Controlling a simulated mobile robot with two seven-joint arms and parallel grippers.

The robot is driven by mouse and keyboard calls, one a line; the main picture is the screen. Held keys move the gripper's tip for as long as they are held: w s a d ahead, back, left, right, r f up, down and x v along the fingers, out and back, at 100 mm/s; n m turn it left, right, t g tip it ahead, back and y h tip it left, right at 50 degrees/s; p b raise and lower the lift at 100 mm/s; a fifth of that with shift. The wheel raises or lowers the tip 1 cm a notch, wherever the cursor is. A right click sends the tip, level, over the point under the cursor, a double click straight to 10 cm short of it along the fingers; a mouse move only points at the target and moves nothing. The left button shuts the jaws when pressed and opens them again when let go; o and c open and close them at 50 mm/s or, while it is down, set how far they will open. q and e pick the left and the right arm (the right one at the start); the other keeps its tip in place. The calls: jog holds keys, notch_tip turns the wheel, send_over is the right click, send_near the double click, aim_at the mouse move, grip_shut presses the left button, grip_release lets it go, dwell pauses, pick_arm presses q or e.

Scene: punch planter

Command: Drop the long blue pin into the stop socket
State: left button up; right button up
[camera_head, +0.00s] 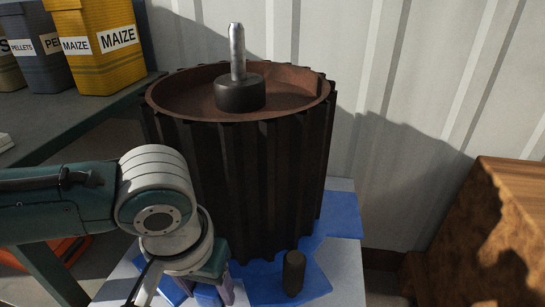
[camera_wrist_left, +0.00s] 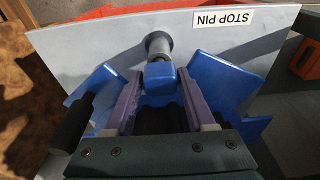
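My left gripper (camera_head: 208,290) reaches down at the front of the ribbed drum, its fingertips largely hidden by the arm in the head view. In the left wrist view its two purple fingers (camera_wrist_left: 158,82) stand apart, with slim gaps beside a blue block-shaped head (camera_wrist_left: 160,77), which appears to be the pin's. This head lies between the fingertips, against a short grey round socket (camera_wrist_left: 157,43) on the pale plate. A "STOP PIN" label (camera_wrist_left: 224,20) lies beside it, upside down. How deep the pin sits is hidden. My right gripper is not in view.
The dark ribbed drum (camera_head: 240,180) stands close behind my left gripper, a metal shaft (camera_head: 237,55) at its centre. A black upright peg (camera_head: 293,272) is nearby on the right. Blue pieces (camera_head: 338,214) surround the drum's base.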

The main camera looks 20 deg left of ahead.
pick_arm(q)
jog(key=o, duration=0.4)
jog(key=r+p, duration=0.2)
jog(key=r, duration=0.1)
jog(key=r+p, duration=0.2)
jog(key=r, duration=0.1)
jog(key=s+r+p, duration=0.1)
jog(key=r+p, duration=0.1)
jog(key=r, duration=0.1)
jog(key=shift+s+d, duration=0.1)
jog(key=shift+d, duration=0.05)
jog(key=shift+s+r, duration=0.1)
jog(key=shift+r, duration=0.3)
